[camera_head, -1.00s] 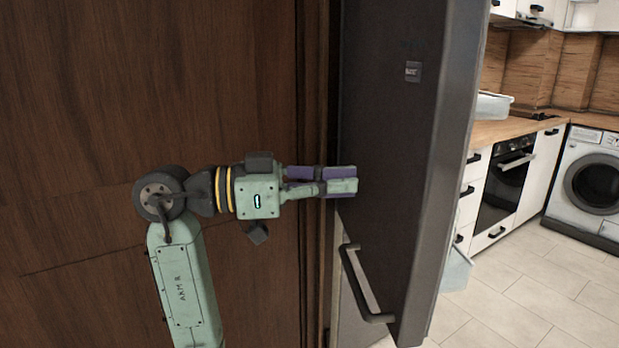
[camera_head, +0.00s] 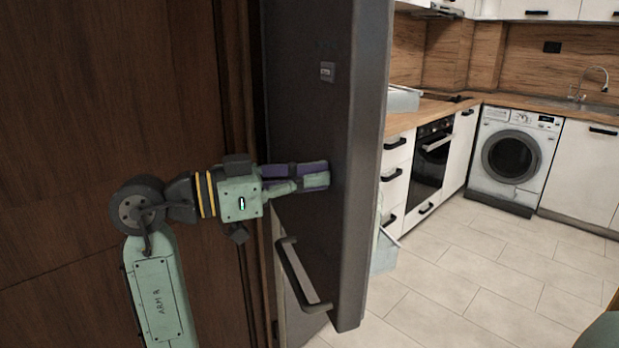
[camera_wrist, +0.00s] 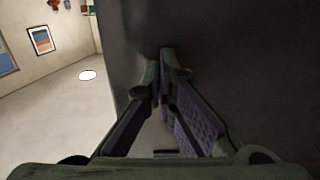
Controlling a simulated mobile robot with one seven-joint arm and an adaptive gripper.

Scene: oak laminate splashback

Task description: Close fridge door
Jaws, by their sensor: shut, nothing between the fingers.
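The dark grey fridge door (camera_head: 335,120) stands open in the head view, swung out toward the camera, with its outer face to the left. A bar handle (camera_head: 301,277) is low on that face and a small label (camera_head: 327,72) is higher up. My gripper (camera_head: 322,175) is shut and empty, its fingertips at the door's outer face above the handle. In the wrist view the closed fingers (camera_wrist: 166,62) point at the dark door face (camera_wrist: 225,50); I cannot tell whether they touch it. The fridge interior is hidden behind the door.
A brown wood panel (camera_head: 100,110) stands close on the left, beside my arm. To the right are white drawers (camera_head: 394,172), an oven (camera_head: 432,165), a washing machine (camera_head: 512,160) and a clear container (camera_head: 403,98) on the counter. The tiled floor (camera_head: 470,270) is open.

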